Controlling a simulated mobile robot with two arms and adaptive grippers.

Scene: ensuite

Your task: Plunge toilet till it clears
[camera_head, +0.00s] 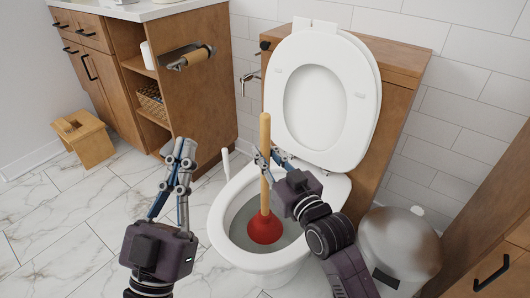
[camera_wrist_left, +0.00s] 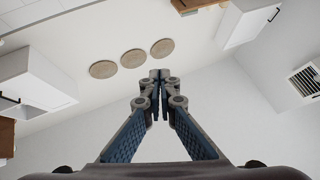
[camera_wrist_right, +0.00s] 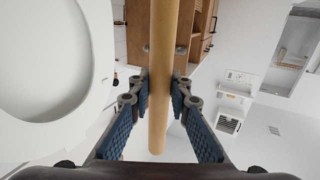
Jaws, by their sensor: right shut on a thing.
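The toilet (camera_head: 219,224) stands with its lid and seat (camera_head: 366,112) raised against the tank. The plunger has a wooden handle (camera_head: 265,140) and a red rubber cup (camera_head: 265,229). It is nearly upright, with the cup down inside the bowl. My right gripper (camera_head: 266,161) is shut on the handle; the handle also runs between its fingers in the right wrist view (camera_wrist_right: 162,75). My left gripper (camera_head: 184,146) is empty, pointing up in front of the vanity, left of the toilet. Its fingertips are together in the left wrist view (camera_wrist_left: 158,78). The bottom of the cup is hard to make out.
A wooden vanity (camera_head: 205,110) with a toilet-paper holder (camera_head: 190,57) stands left of the toilet. A small wooden stool (camera_head: 84,138) sits further left. A metal bin (camera_head: 405,243) stands close on the right, beside a wooden cabinet (camera_head: 490,215).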

